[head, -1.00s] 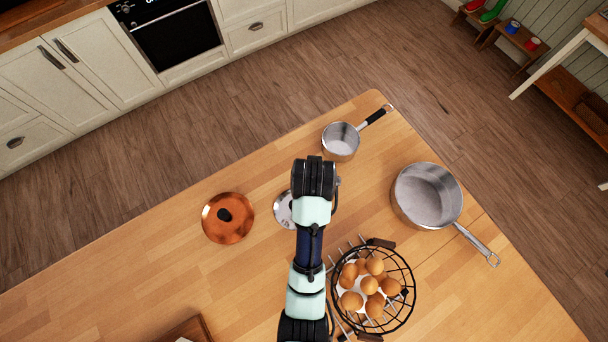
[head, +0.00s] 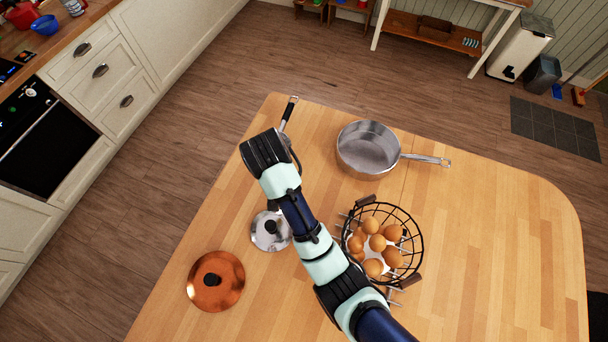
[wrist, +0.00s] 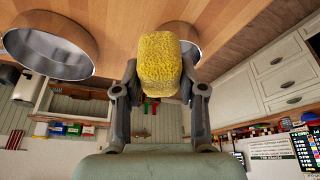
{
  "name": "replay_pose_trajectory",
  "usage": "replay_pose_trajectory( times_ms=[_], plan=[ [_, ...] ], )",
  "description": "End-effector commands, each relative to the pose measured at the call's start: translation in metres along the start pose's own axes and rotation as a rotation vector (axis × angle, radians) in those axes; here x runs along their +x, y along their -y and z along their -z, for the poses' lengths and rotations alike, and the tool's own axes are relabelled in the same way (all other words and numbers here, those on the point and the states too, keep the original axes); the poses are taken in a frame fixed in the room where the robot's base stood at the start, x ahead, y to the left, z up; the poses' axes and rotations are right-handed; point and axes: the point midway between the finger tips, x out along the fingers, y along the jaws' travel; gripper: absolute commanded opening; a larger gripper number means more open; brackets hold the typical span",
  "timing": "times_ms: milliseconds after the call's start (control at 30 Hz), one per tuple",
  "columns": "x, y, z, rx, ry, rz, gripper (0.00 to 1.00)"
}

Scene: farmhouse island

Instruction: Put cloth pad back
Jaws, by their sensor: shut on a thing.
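The cloth pad (wrist: 158,65) is a yellow, rough-textured block in the wrist view. My gripper (wrist: 159,82) is shut on it, with one finger on each side. The pad is held clear in front of the palm, with the wooden island top behind it in that view. In the head view my arm reaches over the far left part of the island, and its wrist hides both the fingers and the pad.
A large steel pan (head: 368,150), a copper lid (head: 215,281), a steel lid (head: 264,235) and a wire egg basket (head: 417,258) are on the island (head: 490,230). My wrist covers most of a small saucepan; its handle (head: 289,112) shows. The island's right side is clear.

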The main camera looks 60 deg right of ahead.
Motion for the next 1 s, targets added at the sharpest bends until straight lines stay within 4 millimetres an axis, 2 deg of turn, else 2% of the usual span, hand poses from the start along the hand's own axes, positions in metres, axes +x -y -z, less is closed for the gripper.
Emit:
replay_pose_trajectory(
  times_ms=[33,100,200,333,467,567,667,900,1000],
  plan=[
    [0.005,-0.022,0.012,0.076,-0.004,-0.029,0.00],
    [0.008,-0.051,0.027,0.180,-0.007,-0.069,0.00],
    [0.011,-0.087,0.041,0.305,-0.011,-0.119,0.00],
    [0.011,-0.113,0.050,0.395,-0.016,-0.154,0.00],
    [0.011,-0.118,0.052,0.413,-0.016,-0.161,0.00],
    [0.019,-0.117,0.048,0.411,-0.013,-0.162,0.00],
    [0.042,-0.117,0.037,0.409,-0.009,-0.164,0.00],
    [0.114,-0.116,0.009,0.408,-0.009,-0.163,0.00],
    [0.139,-0.116,0.000,0.408,-0.012,-0.161,0.00]
  ],
)
